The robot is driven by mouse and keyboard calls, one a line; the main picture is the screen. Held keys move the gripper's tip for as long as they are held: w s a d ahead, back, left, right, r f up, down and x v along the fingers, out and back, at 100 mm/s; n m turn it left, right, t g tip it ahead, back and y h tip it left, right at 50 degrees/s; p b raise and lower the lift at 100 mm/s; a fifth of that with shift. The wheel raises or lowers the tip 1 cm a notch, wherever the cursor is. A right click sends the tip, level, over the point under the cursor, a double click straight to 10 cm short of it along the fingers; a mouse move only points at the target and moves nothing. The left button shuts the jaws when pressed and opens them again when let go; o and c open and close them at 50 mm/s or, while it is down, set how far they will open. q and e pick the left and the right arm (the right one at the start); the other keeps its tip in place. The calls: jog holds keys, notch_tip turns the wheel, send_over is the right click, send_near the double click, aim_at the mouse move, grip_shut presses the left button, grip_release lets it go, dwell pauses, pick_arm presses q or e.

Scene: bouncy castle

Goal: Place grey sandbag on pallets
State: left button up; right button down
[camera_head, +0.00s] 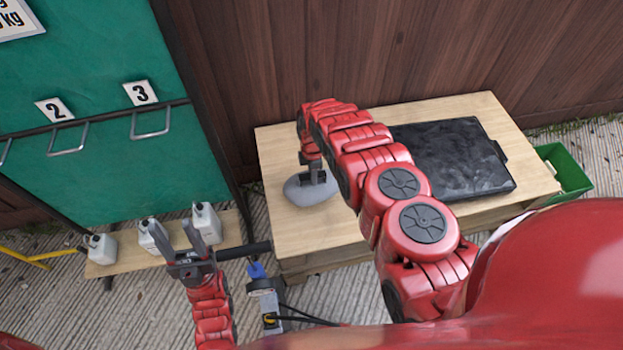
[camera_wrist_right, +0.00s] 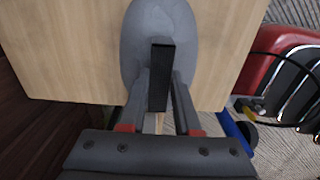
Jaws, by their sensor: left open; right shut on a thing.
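The grey sandbag (camera_head: 307,193) is a rounded grey bag with a dark strap. It is at the left part of the wooden pallet top (camera_head: 345,225); I cannot tell whether it rests on the wood or hangs just above it. My right gripper (camera_head: 313,177) is above the sandbag and shut on its dark strap. In the right wrist view the sandbag (camera_wrist_right: 160,30) lies ahead of the fingers (camera_wrist_right: 160,100), over the pale wood (camera_wrist_right: 70,45). My left gripper (camera_head: 190,245) is open and empty, in front of the white jugs at the left.
A black case (camera_head: 452,160) covers the right part of the wooden top. A green bin (camera_head: 567,172) stands at the right. White jugs (camera_head: 207,222) stand on a low bench at left, below a green board (camera_head: 95,110). A wooden fence (camera_head: 400,50) closes the back.

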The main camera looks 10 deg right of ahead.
jog(key=shift+w+a, duration=0.15)
jog(key=shift+w, duration=0.25)
notch_tip(320, 180, down, 2)
jog(key=shift+s+b, duration=0.1)
jog(key=shift+b, duration=0.25)
jog(key=shift+f+b, duration=0.55)
jog(key=shift+f, duration=0.15)
jog(key=c, duration=0.6)
grip_release()
jog(key=shift+r, duration=0.1)
